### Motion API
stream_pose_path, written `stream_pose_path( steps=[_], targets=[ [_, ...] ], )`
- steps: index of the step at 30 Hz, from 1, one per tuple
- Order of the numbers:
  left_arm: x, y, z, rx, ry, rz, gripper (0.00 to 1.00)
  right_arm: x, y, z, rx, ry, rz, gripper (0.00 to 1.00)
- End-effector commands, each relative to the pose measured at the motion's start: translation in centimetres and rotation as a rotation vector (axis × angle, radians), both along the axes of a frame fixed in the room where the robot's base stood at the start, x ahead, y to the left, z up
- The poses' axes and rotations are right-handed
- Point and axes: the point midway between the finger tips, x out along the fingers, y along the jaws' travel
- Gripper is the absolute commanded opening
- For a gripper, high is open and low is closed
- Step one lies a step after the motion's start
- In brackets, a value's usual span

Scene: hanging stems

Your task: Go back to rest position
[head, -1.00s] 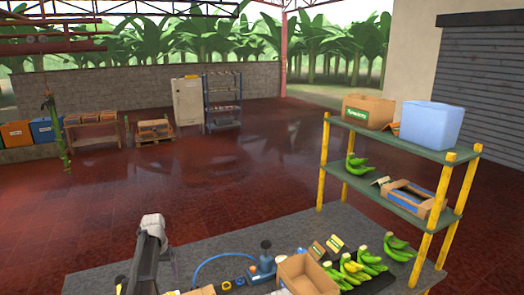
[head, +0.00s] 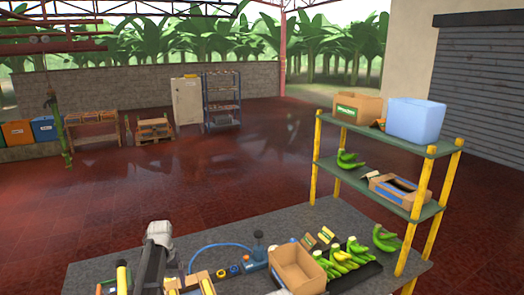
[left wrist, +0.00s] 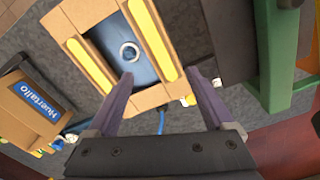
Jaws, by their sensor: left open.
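My left arm (head: 156,255) rises at the bottom left of the head view, over the grey worktop (head: 215,222). My left gripper (left wrist: 160,76) shows in the left wrist view with its two purple fingers spread apart and nothing between them. Beyond the fingertips is a cardboard tray (left wrist: 88,17) with yellow strips and a blue inside holding a pale ring. I cannot tell whether the fingers touch it. My right gripper is in neither view.
An open cardboard box (head: 298,266) and green bananas (head: 345,258) sit on the worktop's right. A yellow-posted shelf (head: 432,152) stands beside it. A labelled box (left wrist: 38,105) lies left in the wrist view. A green stem (head: 61,130) hangs far left. The red floor (head: 230,165) is clear.

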Motion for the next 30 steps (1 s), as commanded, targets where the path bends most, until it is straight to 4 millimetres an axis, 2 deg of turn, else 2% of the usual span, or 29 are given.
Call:
stream_pose_path(
  steps=[1,5,11,18,23,24,25,30],
  targets=[
    [-1.3,-1.0,0.0,0.0,-0.002,-0.006,0.86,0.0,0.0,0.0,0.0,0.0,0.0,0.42],
    [-3.7,-3.2,0.0,0.001,-0.009,-0.016,0.86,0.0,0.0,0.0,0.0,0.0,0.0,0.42],
    [-8.7,-7.2,0.0,0.002,-0.024,-0.037,0.86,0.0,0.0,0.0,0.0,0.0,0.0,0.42],
    [-16.2,-12.0,0.1,0.003,-0.046,-0.07,0.86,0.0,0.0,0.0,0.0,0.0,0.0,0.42],
    [-21.4,-14.6,0.0,0.001,-0.061,-0.093,0.86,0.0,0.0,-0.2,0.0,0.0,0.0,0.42],
    [-20.5,-15.4,-1.8,0.006,-0.051,-0.116,0.86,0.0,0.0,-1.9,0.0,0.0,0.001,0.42],
    [-20.5,-16.0,-2.4,0.01,-0.044,-0.132,0.86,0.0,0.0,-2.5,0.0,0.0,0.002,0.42],
    [-21.9,-19.2,-5.7,0.035,-0.01,-0.224,0.86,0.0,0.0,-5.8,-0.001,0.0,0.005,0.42]
  ],
)
